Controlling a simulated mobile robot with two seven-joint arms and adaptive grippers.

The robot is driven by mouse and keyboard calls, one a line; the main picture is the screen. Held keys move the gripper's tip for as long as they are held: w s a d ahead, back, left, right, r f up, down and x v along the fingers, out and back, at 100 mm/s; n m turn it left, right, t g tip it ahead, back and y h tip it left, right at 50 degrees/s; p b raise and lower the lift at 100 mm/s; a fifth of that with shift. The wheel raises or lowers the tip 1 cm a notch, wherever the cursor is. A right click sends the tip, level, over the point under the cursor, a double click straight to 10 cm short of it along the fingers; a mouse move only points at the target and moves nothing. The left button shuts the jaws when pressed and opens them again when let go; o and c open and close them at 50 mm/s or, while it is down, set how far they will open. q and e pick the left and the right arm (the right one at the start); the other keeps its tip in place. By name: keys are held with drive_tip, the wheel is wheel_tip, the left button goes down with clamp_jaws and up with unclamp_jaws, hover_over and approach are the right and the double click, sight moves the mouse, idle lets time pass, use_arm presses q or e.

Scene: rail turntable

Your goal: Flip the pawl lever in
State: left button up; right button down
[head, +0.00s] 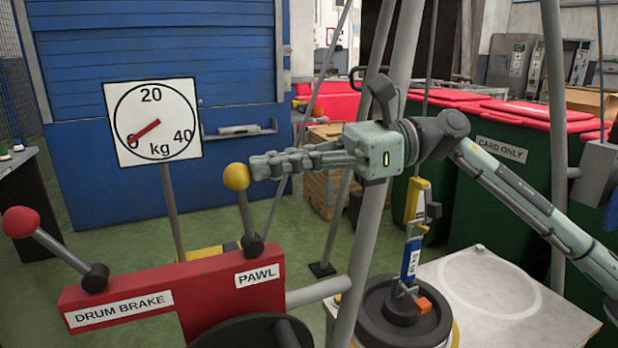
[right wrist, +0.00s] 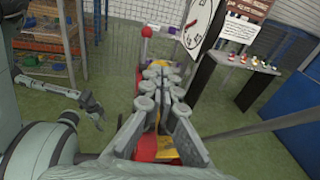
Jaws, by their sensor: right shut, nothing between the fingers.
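The pawl lever is a grey rod with a yellow knob (head: 236,177), rising from a dark pivot above the PAWL label (head: 258,275) on a red panel (head: 220,293). It leans slightly left of upright in the head view. My right gripper (head: 256,166) comes in from the right, shut and empty, its fingertips at the knob's right side. I cannot tell whether they touch it.
The drum brake lever with a red knob (head: 20,222) leans left on the same panel. A dial (head: 153,121) on a post stands behind it, its needle near 0. A hanging scale (head: 411,245) is over a round dark weight.

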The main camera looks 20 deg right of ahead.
sight(238, 167)
drive_tip(key=shift+a+r, duration=0.15)
drive_tip(key=shift+a, duration=0.7)
use_arm(q)
drive_tip(key=shift+r+b, duration=0.5)
drive_tip(key=shift+r, duration=0.5)
use_arm(e)
drive_tip(key=shift+s+a, duration=0.1)
drive_tip(key=shift+a, duration=1.45)
use_arm(q)
drive_tip(key=shift+a, duration=0.1)
use_arm(e)
drive_tip(key=shift+d+r, duration=0.25)
drive_tip(key=shift+r, duration=0.1)
use_arm(q)
drive_tip(key=d+r, duration=0.1)
drive_tip(key=r+b, duration=0.1)
drive_tip(key=shift+s+d+r, duration=0.35)
drive_tip(key=shift+d, duration=0.05)
use_arm(e)
drive_tip(key=s+d+r, duration=0.2)
drive_tip(key=d+r, duration=0.5)
drive_tip(key=d, duration=0.4)
